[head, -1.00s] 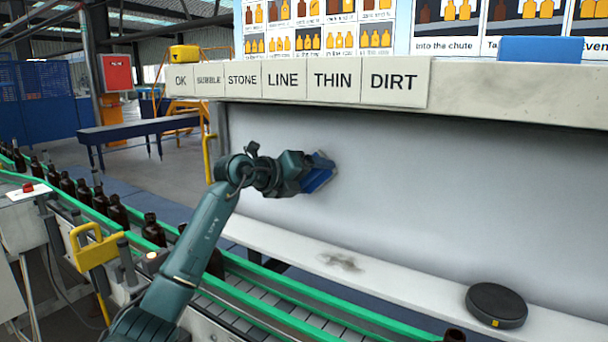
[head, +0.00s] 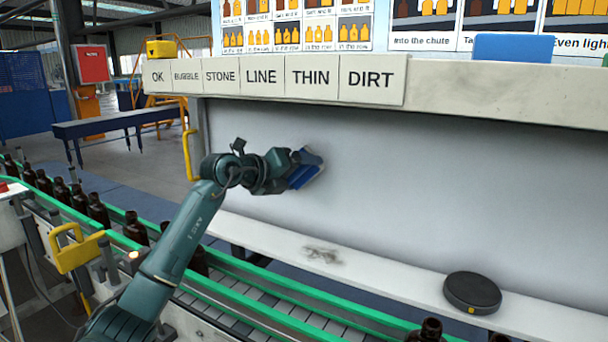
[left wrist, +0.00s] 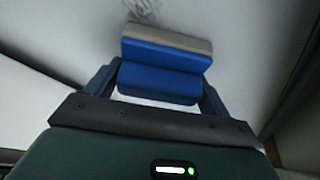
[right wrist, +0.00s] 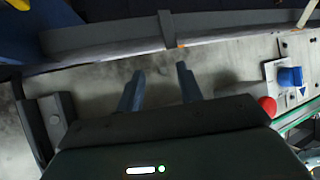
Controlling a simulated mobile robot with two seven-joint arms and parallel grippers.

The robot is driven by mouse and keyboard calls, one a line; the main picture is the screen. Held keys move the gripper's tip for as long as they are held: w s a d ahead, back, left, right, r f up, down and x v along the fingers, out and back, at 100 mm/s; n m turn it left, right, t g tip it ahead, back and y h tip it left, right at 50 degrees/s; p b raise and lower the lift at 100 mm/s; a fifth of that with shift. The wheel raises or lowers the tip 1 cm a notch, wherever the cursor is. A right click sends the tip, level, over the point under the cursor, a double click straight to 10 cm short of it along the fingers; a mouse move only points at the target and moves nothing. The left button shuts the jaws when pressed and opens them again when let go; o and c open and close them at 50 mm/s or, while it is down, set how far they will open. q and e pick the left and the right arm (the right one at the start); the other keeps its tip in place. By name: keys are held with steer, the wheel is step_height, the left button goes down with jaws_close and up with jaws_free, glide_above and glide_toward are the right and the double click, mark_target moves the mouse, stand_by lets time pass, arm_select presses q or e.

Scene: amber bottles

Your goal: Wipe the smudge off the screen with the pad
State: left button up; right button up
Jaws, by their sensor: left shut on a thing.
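The screen (head: 420,190) is the large pale grey panel under the label row. My left gripper (head: 284,170) is shut on the blue pad (head: 306,172), at the left part of the screen. In the left wrist view the pad (left wrist: 160,80) sits between the fingers, its grey face toward the pale surface; I cannot tell if it touches. A small dark smudge (left wrist: 141,9) shows on that surface beyond the pad. In the head view a grey-brown mark (head: 322,254) lies on the white ledge below.
A black round puck (head: 472,292) lies on the white ledge (head: 400,280). A conveyor with green rails (head: 270,282) and brown bottles (head: 98,210) runs in front. The labelled shelf edge (head: 480,98) overhangs the screen. A red knob (right wrist: 267,106) is near my right gripper.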

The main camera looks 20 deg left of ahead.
arm_select(q)
steer(key=a, duration=0.9)
steer(key=shift+w, duration=0.35)
steer(key=shift+s, duration=0.1)
stand_by(0.4)
steer(key=s+b, duration=0.1)
steer(key=s, duration=0.4)
steer(key=shift+s+a, duration=0.15)
steer(key=shift+s, duration=0.25)
steer(key=shift+b, duration=0.35)
steer(key=s+b, duration=0.1)
steer(key=s, duration=0.2)
steer(key=shift+a+b, duration=0.1)
steer(key=shift+b, duration=0.25)
